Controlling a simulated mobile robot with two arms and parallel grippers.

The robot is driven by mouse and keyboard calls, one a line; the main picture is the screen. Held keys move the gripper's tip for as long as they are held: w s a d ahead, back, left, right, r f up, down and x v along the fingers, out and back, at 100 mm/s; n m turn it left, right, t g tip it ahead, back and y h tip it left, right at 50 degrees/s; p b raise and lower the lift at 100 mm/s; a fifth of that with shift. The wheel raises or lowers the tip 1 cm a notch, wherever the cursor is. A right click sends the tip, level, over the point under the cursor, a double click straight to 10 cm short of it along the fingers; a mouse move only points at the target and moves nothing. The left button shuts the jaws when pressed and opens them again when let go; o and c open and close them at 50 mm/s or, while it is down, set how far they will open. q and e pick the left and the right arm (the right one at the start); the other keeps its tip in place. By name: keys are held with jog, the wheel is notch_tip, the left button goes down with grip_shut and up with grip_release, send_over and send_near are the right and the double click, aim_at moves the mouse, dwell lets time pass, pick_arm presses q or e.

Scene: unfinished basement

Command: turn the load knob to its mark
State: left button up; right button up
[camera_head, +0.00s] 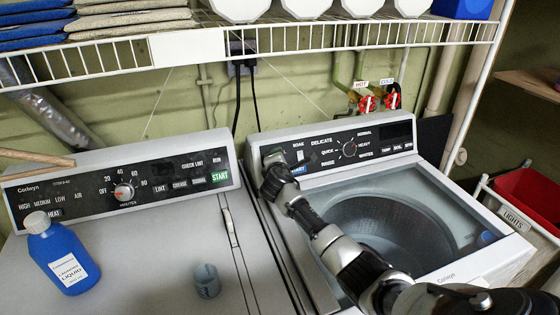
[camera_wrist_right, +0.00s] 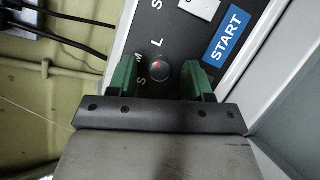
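The load knob (camera_wrist_right: 160,68) is a small dark round knob with a red pointer line, on the left end of the washer's control panel (camera_head: 330,158). The letters S, M and L stand around it. My right gripper (camera_wrist_right: 160,82) is open, with its green fingers on either side of the knob and a visible gap to each. I cannot tell exactly which letter the pointer faces. In the head view my right gripper (camera_head: 276,172) covers the knob. My left gripper is not in view.
A blue START label (camera_wrist_right: 222,40) lies close to my right gripper. A wire shelf (camera_head: 330,38) hangs above.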

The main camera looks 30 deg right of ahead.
jog(key=v, duration=1)
jog(key=shift+s+a+b, duration=0.25)
jog(key=shift+s+b, duration=0.1)
jog(key=shift+b, duration=0.05)
jog(key=shift+r, duration=0.1)
